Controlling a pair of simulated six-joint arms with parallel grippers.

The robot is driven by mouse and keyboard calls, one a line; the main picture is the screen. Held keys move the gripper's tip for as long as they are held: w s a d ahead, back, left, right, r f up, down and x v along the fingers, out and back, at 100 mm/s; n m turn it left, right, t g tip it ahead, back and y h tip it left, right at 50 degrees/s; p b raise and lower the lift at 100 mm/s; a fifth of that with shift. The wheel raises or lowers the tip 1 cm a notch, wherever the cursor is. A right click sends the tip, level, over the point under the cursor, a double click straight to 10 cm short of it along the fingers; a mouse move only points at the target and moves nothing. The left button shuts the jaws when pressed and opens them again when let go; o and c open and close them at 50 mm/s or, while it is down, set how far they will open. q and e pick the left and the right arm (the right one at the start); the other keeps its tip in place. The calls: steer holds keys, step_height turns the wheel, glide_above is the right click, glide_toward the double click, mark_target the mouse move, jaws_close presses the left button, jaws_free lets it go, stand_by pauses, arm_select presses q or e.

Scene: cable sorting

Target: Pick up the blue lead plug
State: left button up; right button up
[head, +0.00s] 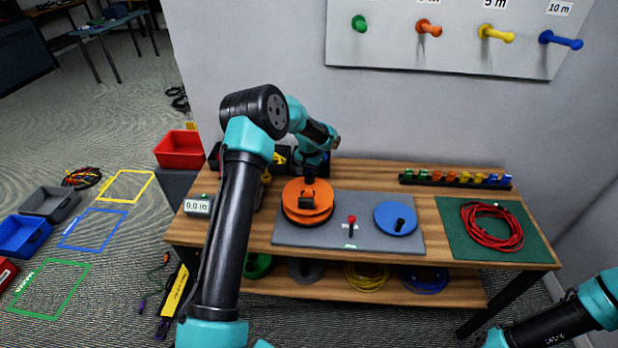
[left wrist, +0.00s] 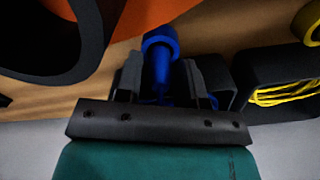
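In the left wrist view a blue plug (left wrist: 160,45) stands between the two fingers of my left gripper (left wrist: 163,72), its round head towards the top. The fingers are spread, one on each side of the plug, with narrow gaps; I see no clear contact. In the head view my left gripper (head: 311,172) points down behind the orange reel (head: 300,213), in front of the dark bins. The plug and fingertips are hidden there. Only links of my right arm show at the bottom right; its gripper is out of view.
A grey mat (head: 375,235) holds a blue disc (head: 396,219) and a red-topped post (head: 352,219). A green mat (head: 460,245) carries a red cable coil (head: 492,230). A rack of coloured plugs (head: 455,179) stands at the back. A bin (left wrist: 285,65) with yellow cable is beside my left gripper.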

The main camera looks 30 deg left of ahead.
arm_select(q)
steer(key=shift+c, duration=0.3)
jaws_close()
step_height(320, 180, up, 10)
steer(key=shift+r, duration=0.1)
stand_by(0.4)
stand_by(0.4)
